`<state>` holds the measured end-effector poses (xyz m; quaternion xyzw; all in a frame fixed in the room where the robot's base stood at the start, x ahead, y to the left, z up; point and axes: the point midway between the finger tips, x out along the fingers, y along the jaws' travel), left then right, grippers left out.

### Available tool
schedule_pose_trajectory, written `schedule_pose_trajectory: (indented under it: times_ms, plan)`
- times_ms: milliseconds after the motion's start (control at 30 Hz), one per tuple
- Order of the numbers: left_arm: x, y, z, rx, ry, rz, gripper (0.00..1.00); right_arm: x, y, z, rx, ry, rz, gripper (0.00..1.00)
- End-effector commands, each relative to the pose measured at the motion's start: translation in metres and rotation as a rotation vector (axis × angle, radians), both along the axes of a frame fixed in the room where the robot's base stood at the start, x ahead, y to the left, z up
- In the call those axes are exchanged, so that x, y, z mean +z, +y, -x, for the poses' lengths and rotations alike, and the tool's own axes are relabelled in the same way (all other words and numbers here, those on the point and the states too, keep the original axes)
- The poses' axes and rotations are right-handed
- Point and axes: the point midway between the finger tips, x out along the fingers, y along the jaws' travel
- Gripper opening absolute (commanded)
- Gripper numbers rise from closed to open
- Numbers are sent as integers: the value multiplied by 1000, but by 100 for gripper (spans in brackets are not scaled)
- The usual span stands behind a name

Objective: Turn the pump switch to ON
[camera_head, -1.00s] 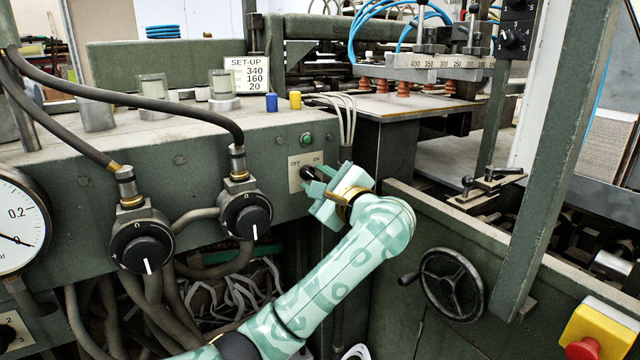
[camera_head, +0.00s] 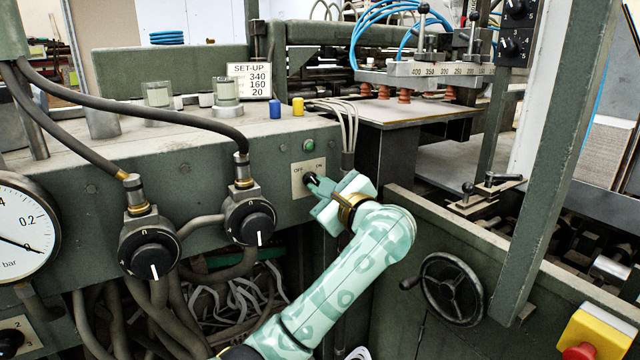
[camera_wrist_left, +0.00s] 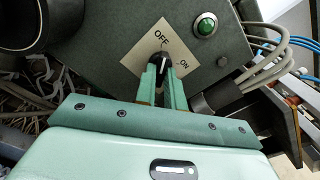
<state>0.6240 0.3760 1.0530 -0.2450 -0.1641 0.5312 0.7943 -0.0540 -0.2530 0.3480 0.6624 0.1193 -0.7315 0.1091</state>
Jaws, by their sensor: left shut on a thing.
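The pump switch is a black knob (camera_wrist_left: 157,61) with a white mark, on a pale plate (camera_head: 300,185) lettered OFF and ON. The plate also shows in the left wrist view (camera_wrist_left: 137,50). My left gripper (camera_head: 315,183) is shut on the knob, and in the left wrist view its two fingers (camera_wrist_left: 161,78) stand on either side of it. The fingers partly cover the knob in the head view. I cannot tell for sure which word the mark points at. My right gripper is in neither view.
A green lamp (camera_head: 308,146) sits just above the plate. Grey cables (camera_head: 347,135) run down close to its right. Two black dial knobs (camera_head: 249,221) (camera_head: 150,251) project from the panel on the left. A handwheel (camera_head: 452,289) stands to the right of my arm.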

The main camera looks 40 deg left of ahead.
Motion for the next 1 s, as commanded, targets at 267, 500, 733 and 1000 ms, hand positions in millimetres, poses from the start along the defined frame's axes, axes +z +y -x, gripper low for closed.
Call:
schedule_pose_trajectory:
  times_ms: [267, 500, 733, 1000]
  plan:
    - [4, -1, 2, -1, 234, -93, 0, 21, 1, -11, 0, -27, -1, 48]
    - [4, -1, 2, -3, 446, -180, 0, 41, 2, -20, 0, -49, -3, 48]
    - [5, -1, 2, -3, 648, -265, 0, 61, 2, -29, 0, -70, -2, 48]
    - [5, -1, 2, -4, 884, -362, 0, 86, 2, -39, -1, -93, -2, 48]
